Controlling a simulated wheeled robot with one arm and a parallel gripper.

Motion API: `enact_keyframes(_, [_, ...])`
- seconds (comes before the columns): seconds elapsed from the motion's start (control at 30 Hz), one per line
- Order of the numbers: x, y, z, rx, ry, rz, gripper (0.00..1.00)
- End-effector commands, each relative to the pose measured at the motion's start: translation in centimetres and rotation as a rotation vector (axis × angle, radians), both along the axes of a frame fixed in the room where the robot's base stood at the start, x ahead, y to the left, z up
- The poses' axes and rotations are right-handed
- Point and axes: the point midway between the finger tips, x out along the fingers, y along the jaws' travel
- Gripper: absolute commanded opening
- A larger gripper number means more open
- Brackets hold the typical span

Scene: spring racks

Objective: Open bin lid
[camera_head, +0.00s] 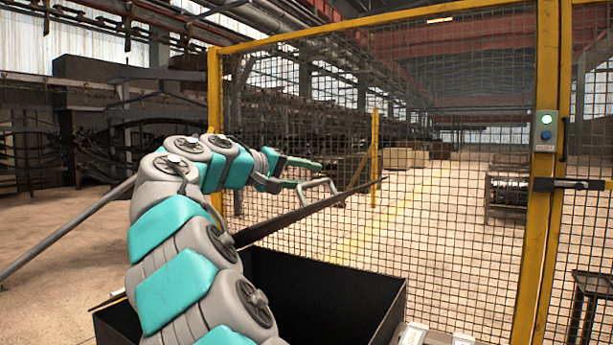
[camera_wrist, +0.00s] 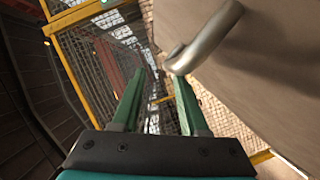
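The black bin (camera_head: 345,297) stands at the bottom of the head view, and its dark interior shows. Its lid (camera_head: 325,207) is raised off the bin, seen as a thin dark slanting panel behind it. The grey lid handle (camera_head: 318,182) sticks up from the lid. My gripper (camera_head: 308,174) is at the lid's upper side, close to the handle.
A yellow-framed mesh fence (camera_head: 450,130) stands behind the bin. Dark racks with springs (camera_head: 100,150) stand at the left. The floor at the left is mostly open.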

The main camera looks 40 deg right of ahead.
Motion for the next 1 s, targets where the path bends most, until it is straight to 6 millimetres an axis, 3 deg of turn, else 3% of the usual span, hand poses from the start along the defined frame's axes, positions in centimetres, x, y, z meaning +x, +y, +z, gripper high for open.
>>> enact_keyframes(0.43, [0.0, 0.8, 0.2, -0.001, -0.001, 0.002, 0.47])
enact_keyframes(0.8, [-0.2, 6.4, 1.1, -0.001, -0.002, 0.004, 0.47])
enact_keyframes(1.0, [-0.3, 7.7, 1.3, 0.0, 0.001, 0.001, 0.47])
